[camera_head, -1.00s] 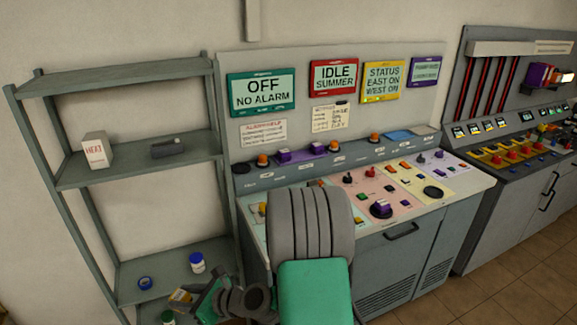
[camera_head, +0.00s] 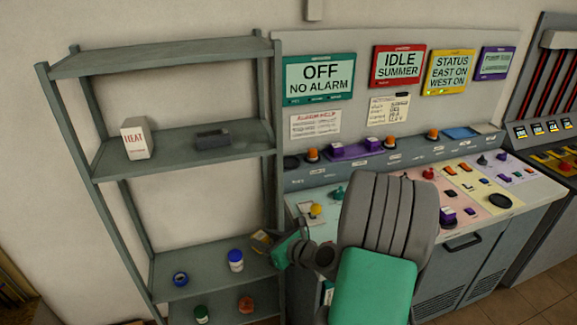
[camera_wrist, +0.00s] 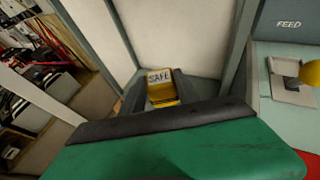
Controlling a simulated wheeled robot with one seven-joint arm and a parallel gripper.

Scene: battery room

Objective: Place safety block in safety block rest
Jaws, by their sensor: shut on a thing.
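The safety block is a yellow block (camera_wrist: 162,95) with a white label reading SAFE. In the wrist view it sits between the two dark fingers of my gripper (camera_wrist: 161,86), which is shut on it. In the head view the block (camera_head: 261,239) and my gripper (camera_head: 268,244) are in front of the shelf rack's right side, above the height of the lower jars in the picture. My green and grey arm links hide part of the console. A low dark holder (camera_head: 212,140) on the middle shelf may be the safety block rest; I cannot tell for certain.
A white HEAT box (camera_head: 137,139) stands left of the dark holder. Lower shelves hold a blue tape roll (camera_head: 180,279), a blue-lidded jar (camera_head: 235,260), a green-lidded jar (camera_head: 201,314) and an orange item (camera_head: 246,305). The rack's right post (camera_head: 278,180) is beside the console.

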